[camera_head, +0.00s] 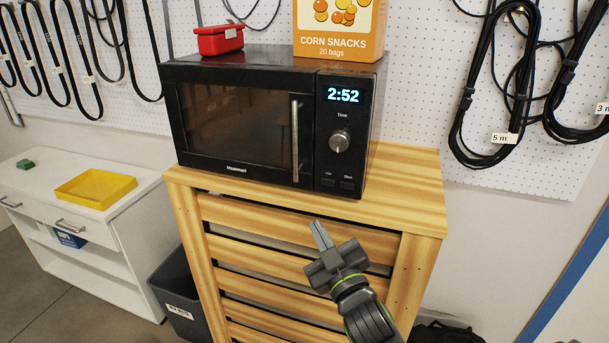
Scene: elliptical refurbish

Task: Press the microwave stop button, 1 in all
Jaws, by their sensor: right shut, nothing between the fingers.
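A black microwave (240,118) stands on a wooden slatted cabinet with its door shut. Its panel on the right has a display (343,95) reading 2:52 and a round knob (339,141). Below the knob are two small dark buttons; the right one (347,185) seems to be the stop button, though its label is too small to read surely. My right gripper (318,228) is shut and empty. It is in front of the cabinet, below the panel and apart from the buttons, with its fingertips pointing up. My left gripper is not in view.
The wooden cabinet (405,185) has a narrow bare top edge before the microwave. A red box (219,40) and a corn snacks box (338,28) sit on the microwave. A white side cabinet with a yellow tray (95,188) and a dark bin (178,292) are left. Cables hang behind.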

